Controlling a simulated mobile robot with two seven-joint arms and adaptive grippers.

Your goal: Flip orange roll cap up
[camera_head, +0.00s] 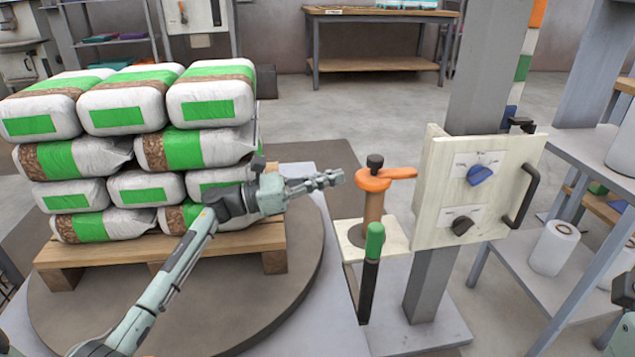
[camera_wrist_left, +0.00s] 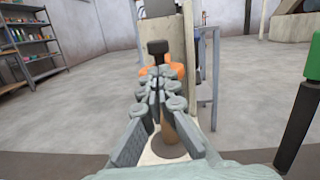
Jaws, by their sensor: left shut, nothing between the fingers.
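The orange roll cap (camera_head: 374,180) sits on top of an upright brown roll (camera_head: 373,211), with a black knob on its top and an orange arm reaching right toward the panel. My left gripper (camera_head: 336,178) is shut and empty, just left of the cap at about its height. In the left wrist view the shut fingers (camera_wrist_left: 161,82) point at the cap (camera_wrist_left: 150,68) and partly hide it and the roll. I cannot tell whether the fingertips touch the cap. Only a small part of my right arm shows at the lower right edge in the head view; its gripper is out of view.
A green-topped black handle (camera_head: 374,243) stands in front of the roll. A wooden panel (camera_head: 432,205) with a blue knob, a black knob and a black handle is on the grey post to the right. A pallet (camera_head: 150,254) of stacked bags stands left, behind my left arm.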

